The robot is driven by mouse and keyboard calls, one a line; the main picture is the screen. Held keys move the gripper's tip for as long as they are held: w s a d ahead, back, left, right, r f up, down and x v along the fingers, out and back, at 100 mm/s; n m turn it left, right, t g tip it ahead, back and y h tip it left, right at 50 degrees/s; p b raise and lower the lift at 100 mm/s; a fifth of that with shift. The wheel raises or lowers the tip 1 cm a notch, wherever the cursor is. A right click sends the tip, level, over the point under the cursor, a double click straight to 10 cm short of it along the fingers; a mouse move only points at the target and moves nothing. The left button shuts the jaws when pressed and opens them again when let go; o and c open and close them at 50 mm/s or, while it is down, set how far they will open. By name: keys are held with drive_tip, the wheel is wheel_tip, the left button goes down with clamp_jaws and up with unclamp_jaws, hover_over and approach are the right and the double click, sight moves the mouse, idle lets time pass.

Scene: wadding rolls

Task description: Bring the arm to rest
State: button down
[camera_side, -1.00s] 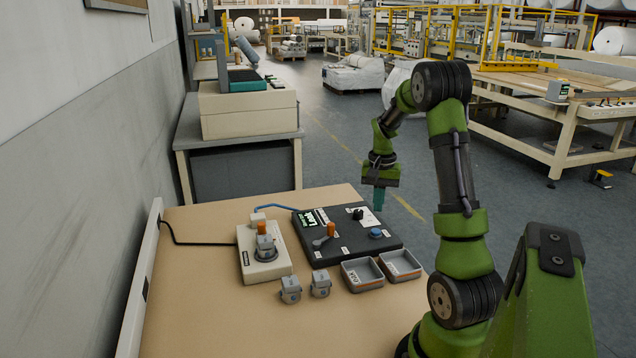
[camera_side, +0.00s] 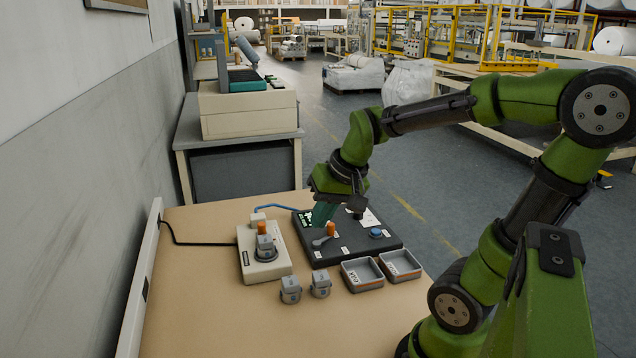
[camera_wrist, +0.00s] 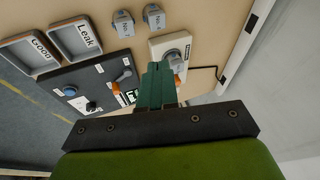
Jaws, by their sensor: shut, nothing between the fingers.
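My gripper (camera_side: 323,213) is shut and empty, its green fingers pointing down above the back left part of the black control box (camera_side: 353,251). In the wrist view the fingers (camera_wrist: 155,85) are together, with bare dark palm behind them. The box carries an orange-knobbed lever, a blue button and a small display, partly hidden by the fingers. Left of it, a cream fixture (camera_side: 262,268) holds a grey numbered part (camera_side: 265,243), with an orange-tipped piece behind. I cannot tell the exact gap between the fingertips and the box.
Two grey part blocks, (camera_side: 290,291) and (camera_side: 321,284), stand on the table (camera_side: 210,320) in front of the fixture. Two empty trays, labelled Leak (camera_wrist: 76,38) and Good (camera_wrist: 30,53), lie to their right. A wall rises at left. The front left tabletop is clear.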

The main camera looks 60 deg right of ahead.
drive_tip(key=s+a+r+n+t, duration=0.1)
drive_tip(key=s+a+r+n, duration=0.1)
drive_tip(key=a, duration=0.3)
drive_tip(key=s+a+r+n+t+y, duration=0.1)
drive_tip(key=s+a+n, duration=0.1)
drive_tip(key=a, duration=0.3)
drive_tip(key=shift+a+r+y, duration=0.15)
drive_tip(key=shift+r+y, duration=0.15)
drive_tip(key=shift+r, duration=0.1)
idle(0.5)
